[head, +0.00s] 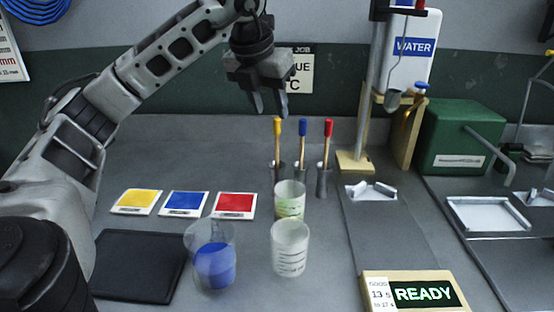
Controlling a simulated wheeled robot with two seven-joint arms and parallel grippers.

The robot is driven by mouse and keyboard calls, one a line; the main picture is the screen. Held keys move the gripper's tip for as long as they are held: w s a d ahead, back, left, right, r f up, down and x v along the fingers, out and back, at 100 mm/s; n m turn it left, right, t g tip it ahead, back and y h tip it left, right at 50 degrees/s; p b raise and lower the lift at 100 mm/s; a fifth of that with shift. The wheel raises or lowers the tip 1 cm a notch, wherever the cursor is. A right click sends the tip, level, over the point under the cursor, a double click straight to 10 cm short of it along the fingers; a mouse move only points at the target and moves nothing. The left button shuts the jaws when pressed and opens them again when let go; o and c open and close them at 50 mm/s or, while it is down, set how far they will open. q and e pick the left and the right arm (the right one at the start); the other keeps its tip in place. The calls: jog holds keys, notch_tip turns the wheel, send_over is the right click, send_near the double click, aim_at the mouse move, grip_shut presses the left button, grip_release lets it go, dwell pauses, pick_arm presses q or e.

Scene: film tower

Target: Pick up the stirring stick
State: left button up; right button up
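Three upright sticks stand in small dark holders at the middle of the counter in the head view. One has a yellow top (277,128), one a blue top (302,128) and one a red top (328,129). The picture does not show which of them the task means. My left gripper (270,110) points down just above the yellow-topped stick in the picture. Its two fingers are apart with nothing between them. I cannot tell whether a fingertip touches the stick's top. My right gripper is out of view.
A clear cup of blue liquid (214,266), a whitish cup (290,250) and a cup with greenish contents (290,205) stand in front. Yellow (137,201), blue (184,204) and red (234,205) cards lie left. A water dispenser (410,70) and READY display (422,294) are right.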

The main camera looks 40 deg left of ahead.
aim_at(276, 119)
pick_arm(q)
jog(key=shift+w+x, duration=0.15)
jog(key=shift+x, duration=1.3)
jog(key=shift+w+x, duration=0.15)
jog(key=shift+x, duration=1.3)
jog(key=shift+r, duration=0.15)
grip_shut()
